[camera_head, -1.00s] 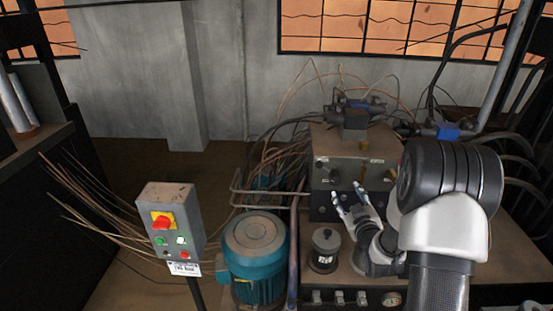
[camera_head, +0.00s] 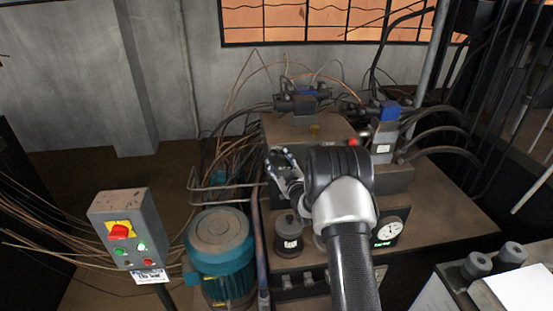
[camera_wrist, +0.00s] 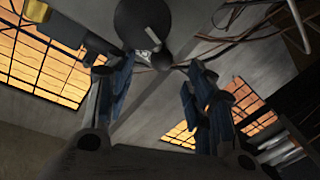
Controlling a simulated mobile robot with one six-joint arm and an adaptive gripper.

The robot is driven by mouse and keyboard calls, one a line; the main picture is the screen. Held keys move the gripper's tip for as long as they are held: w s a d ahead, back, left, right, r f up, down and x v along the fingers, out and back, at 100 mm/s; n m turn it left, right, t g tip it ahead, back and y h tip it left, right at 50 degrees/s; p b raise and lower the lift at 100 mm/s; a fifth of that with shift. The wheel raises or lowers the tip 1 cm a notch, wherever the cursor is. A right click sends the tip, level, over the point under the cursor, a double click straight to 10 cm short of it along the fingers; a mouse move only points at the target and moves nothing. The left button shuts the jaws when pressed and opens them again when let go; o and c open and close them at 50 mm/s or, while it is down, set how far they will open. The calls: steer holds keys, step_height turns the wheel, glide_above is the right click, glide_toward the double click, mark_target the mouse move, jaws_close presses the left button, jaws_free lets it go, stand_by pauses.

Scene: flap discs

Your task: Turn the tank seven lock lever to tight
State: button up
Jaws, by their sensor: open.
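I cannot pick out the tank seven lock lever for certain; no readable tank label shows. My gripper (camera_head: 281,158) is open in front of the brown-topped valve block (camera_head: 300,126), and my arm hides much of the block's front face. In the wrist view my gripper (camera_wrist: 162,66) has its two blue-grey fingers spread apart with nothing between their tips. A dark rounded part (camera_wrist: 143,22) with a small pale mark shows beyond the fingertips; I cannot tell whether it is the lever or whether anything touches it.
A teal motor (camera_head: 220,252) and a dark capped cylinder (camera_head: 288,235) stand left of my arm. A grey button box (camera_head: 125,225) is at the lower left. A gauge (camera_head: 388,231) is right of my arm. Thin pipes (camera_head: 215,165) crowd the block's left side.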

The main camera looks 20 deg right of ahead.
mark_target(276, 155)
steer(key=shift+w+d, duration=0.2)
steer(key=shift+w, duration=1.85)
